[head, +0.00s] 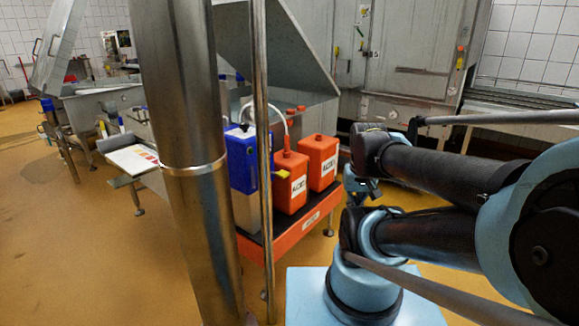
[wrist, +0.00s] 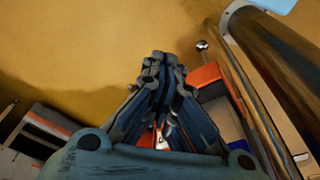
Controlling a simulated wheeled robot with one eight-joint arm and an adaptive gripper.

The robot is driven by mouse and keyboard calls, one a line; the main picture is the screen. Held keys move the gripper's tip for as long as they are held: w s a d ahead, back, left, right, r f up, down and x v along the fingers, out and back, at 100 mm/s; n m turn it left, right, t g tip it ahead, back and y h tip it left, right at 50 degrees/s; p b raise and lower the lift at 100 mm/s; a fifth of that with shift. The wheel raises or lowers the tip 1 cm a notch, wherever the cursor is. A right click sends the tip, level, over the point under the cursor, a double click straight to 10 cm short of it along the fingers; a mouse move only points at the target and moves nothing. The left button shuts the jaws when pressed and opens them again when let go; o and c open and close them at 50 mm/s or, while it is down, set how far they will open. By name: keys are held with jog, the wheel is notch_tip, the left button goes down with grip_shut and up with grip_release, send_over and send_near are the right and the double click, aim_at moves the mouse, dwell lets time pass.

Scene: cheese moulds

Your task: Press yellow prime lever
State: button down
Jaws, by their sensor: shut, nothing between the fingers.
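A small yellow lever (head: 281,174) sticks out between a blue container (head: 241,160) and the nearer orange canister (head: 289,186) in the head view. I cannot make out the lever in the wrist view. My gripper (wrist: 160,58) is shut and empty in the wrist view, with its fingers together over the ochre floor. In the head view my arm is at the right of the canisters, and its end is partly hidden behind its own links. The gripper is apart from the lever.
A second orange canister (head: 323,165) stands beside the first on a red-orange stand (head: 313,225). A thick steel post (head: 185,200) and a thin steel pole (head: 264,220) rise in front. Steel machines (head: 415,60) line the back. Floor is open at the left.

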jog(key=shift+d, duration=0.1)
notch_tip(320, 180, up, 12)
jog(key=n+g, duration=0.2)
jog(key=n, duration=2.6)
send_over(281, 174)
jog(key=shift+w+r, duration=0.1)
jog(key=shift+r, duration=0.05)
notch_tip(281, 174, down, 14)
